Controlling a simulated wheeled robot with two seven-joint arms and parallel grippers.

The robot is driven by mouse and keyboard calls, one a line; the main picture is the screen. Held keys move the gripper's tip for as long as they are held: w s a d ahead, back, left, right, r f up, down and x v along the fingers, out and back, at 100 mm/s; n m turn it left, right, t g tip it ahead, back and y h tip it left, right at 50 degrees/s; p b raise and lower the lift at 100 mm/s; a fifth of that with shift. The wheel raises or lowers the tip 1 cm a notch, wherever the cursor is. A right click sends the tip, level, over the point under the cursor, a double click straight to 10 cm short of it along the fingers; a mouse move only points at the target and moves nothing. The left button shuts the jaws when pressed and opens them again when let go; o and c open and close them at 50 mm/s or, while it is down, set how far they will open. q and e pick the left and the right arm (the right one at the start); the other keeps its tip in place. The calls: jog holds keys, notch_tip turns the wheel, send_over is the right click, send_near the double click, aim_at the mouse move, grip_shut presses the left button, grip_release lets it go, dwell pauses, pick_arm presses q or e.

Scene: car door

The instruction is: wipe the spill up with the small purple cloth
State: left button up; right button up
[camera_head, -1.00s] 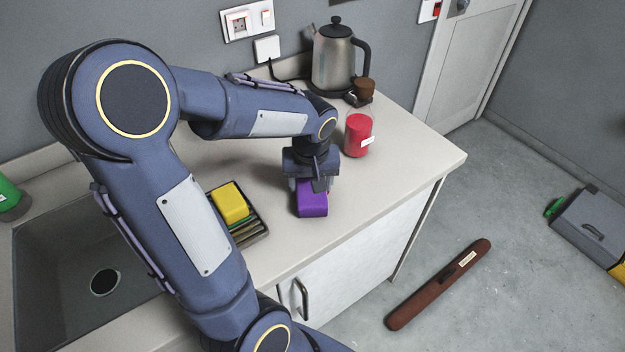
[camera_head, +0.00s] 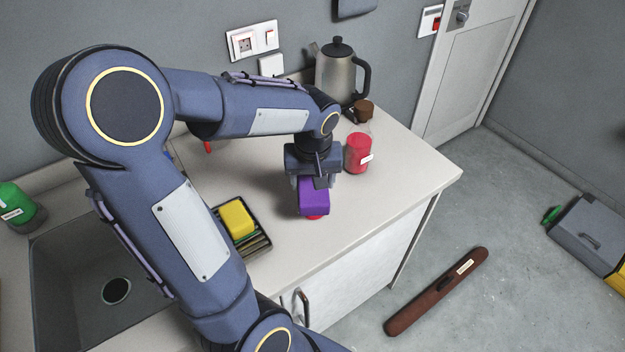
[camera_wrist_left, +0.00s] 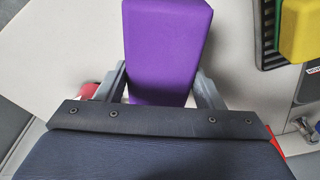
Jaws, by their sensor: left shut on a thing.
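The small purple cloth (camera_head: 314,195) is a thick, block-like piece at the front part of the counter. My left gripper (camera_head: 313,182) is shut on it from above; the cloth also fills the top middle of the left wrist view (camera_wrist_left: 165,50), between the two fingers. A red patch (camera_head: 314,217), which looks like the spill, shows at the cloth's front edge; the rest of it is hidden under the cloth. I cannot tell whether the cloth touches the counter. My right gripper is not in view.
A yellow sponge (camera_head: 237,216) sits in a dark rack (camera_head: 259,245) left of the cloth. A red canister (camera_head: 358,153), a brown cup (camera_head: 364,110) and a kettle (camera_head: 336,76) stand behind right. The sink (camera_head: 60,270) is at left. The counter right of the cloth is clear.

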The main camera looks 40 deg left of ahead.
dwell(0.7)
pick_arm(q)
jog(key=f+b, duration=0.1)
jog(key=f, duration=0.1)
jog(key=w+f+b, duration=0.1)
jog(key=b, duration=0.1)
jog(key=f+b, duration=0.2)
jog(key=shift+w+d+f, duration=0.3)
jog(key=shift+w, duration=0.1)
jog(key=shift+f+b, duration=0.6)
dwell(1.7)
jog(key=shift+s+a, duration=0.25)
jog(key=shift+s, duration=0.7)
dwell(0.5)
jog(key=shift+w+d, duration=0.25)
jog(key=shift+w, duration=0.7)
dwell(0.4)
jog(key=shift+s+a, duration=0.25)
jog(key=shift+s, duration=0.7)
